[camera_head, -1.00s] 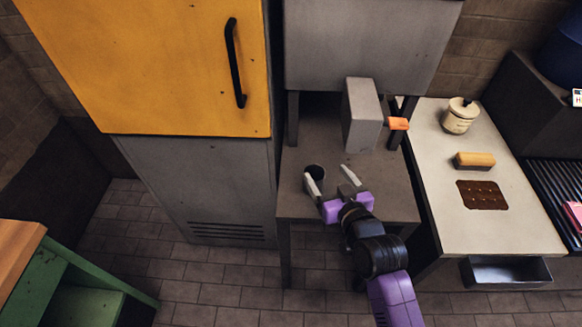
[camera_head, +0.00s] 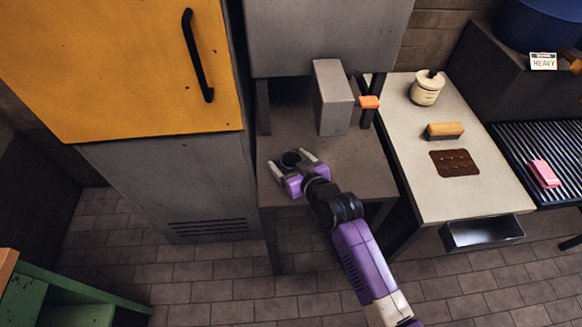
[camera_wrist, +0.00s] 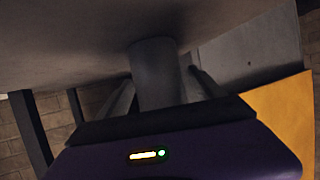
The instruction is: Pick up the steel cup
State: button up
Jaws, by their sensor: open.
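The steel cup (camera_head: 290,159) is a small dark grey cylinder standing on the grey table, near its left side. My gripper (camera_head: 294,163) is open, with one pale finger on each side of the cup in the head view.
A grey box with an orange handle (camera_head: 369,102) stands behind and right of the cup. The yellow-doored cabinet (camera_head: 120,70) is close on the left. A pale counter (camera_head: 485,195) at right holds a jar (camera_head: 427,88) and a brush (camera_head: 444,131).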

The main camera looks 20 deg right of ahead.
jog(key=shift+x, duration=0.9)
jog(key=c, duration=1.4)
jog(key=shift+c, duration=0.5)
jog(key=shift+r, duration=0.15)
